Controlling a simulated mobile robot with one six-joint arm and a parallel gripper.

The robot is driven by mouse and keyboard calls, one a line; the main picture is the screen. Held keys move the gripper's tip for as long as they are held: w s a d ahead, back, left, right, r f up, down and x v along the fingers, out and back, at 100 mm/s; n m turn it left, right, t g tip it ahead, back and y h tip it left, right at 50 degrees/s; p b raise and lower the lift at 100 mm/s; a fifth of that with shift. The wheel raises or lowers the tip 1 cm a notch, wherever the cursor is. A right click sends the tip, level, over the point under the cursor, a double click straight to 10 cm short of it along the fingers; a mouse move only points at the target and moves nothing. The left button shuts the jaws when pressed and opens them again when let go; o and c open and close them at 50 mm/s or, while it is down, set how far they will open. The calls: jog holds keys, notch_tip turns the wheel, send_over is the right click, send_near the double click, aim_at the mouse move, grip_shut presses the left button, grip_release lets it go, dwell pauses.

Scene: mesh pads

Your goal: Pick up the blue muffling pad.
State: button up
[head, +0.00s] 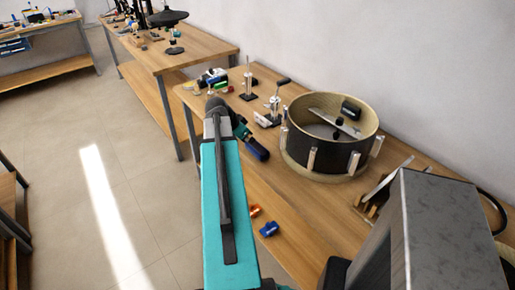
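A small blue piece (269,229), which looks like the blue muffling pad, lies on the wooden surface right of my teal arm, low in the head view. A small orange piece (255,211) lies just behind it, close by. My arm reaches up the middle of the view and hides part of the table. A dark blue and teal part (257,150) shows beyond the arm's right side, left of the drum; it may be my wrist or gripper, but I cannot tell. No fingertips show clearly. I see nothing held.
A round drum shell (315,160) with a dark pad and a metal strip inside stands on the wooden table (408,165). Stands and small parts (248,88) lie behind it. A grey box-like block (445,235) fills the lower right. Open floor (60,170) lies left.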

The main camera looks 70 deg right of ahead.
jog(key=shift+s+d+f, duration=0.1)
jog(key=shift+d+f, duration=0.05)
dwell(0.3)
jog(key=shift+p+x, duration=0.8)
jog(key=shift+x, duration=0.45)
jog(key=shift+p+x, duration=0.3)
jog(key=shift+x, duration=0.95)
jog(key=shift+s, duration=0.15)
jog(key=shift+c, duration=0.3)
jog(key=c, duration=0.7)
